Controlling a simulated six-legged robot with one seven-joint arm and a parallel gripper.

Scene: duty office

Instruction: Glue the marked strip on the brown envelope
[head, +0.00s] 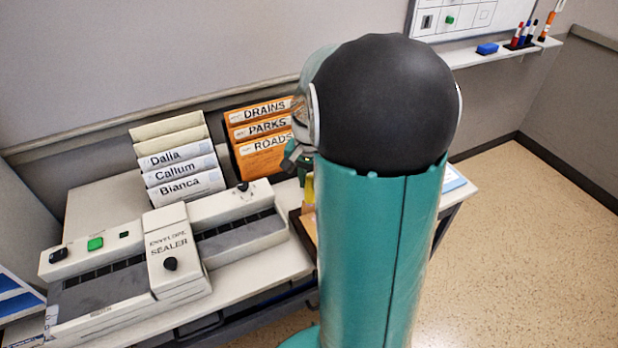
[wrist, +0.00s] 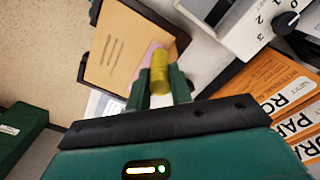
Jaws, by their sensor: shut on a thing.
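The brown envelope (wrist: 117,50) lies on a dark-edged board (wrist: 92,75) in the wrist view, with lines of writing on its face. A pinkish strip (wrist: 149,52) shows on the envelope near its edge, partly covered by what I hold. My gripper (wrist: 160,88) is shut on a yellow cylinder (wrist: 159,70), which looks like a glue stick. Its end is over or beside the strip; I cannot tell whether it touches. In the head view my arm hides most of the gripper and envelope; a bit of yellow (head: 309,190) shows beside the arm.
An envelope sealer (head: 170,250) stands on the desk at left. Behind it are trays labelled Dalia, Callum and Bianca (head: 180,175) and orange folders (head: 262,140) labelled Drains, Parks and Roads, close to my arm. The floor at right (head: 530,230) is clear.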

